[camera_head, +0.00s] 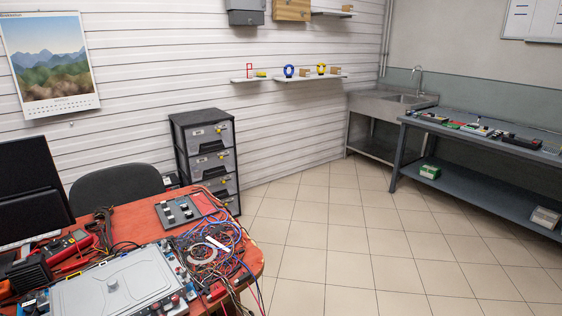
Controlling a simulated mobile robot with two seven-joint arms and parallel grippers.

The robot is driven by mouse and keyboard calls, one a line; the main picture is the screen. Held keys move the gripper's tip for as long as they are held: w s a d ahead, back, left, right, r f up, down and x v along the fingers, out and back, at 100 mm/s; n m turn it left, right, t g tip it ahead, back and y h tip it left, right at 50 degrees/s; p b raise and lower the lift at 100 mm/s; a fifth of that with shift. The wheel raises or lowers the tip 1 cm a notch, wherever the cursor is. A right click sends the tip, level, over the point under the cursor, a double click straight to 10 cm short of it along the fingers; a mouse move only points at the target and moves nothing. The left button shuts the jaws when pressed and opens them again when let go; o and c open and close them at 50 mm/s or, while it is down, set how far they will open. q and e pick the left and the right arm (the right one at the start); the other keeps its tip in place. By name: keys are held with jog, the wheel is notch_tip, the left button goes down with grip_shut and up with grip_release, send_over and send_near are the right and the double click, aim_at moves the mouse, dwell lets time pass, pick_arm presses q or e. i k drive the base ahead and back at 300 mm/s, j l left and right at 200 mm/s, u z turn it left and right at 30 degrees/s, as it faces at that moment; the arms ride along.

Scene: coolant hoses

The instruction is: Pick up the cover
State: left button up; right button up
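A flat grey cover (137,279) with a round knob (112,285) in its middle lies on the red table at the lower left. It seems to sit on top of a unit with several small fittings along its right edge. The bottom of the picture cuts off its near edge. Neither of my grippers shows in this view.
The red table (250,262) also holds tangled cables and hoses (222,256), a panel with switches (180,210), a multimeter (68,245) and a monitor (30,185). A chair (118,185) and a drawer unit (205,150) stand behind. Tiled floor is free to the right.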

aim_at(131, 283)
jog(key=u, duration=1.3)
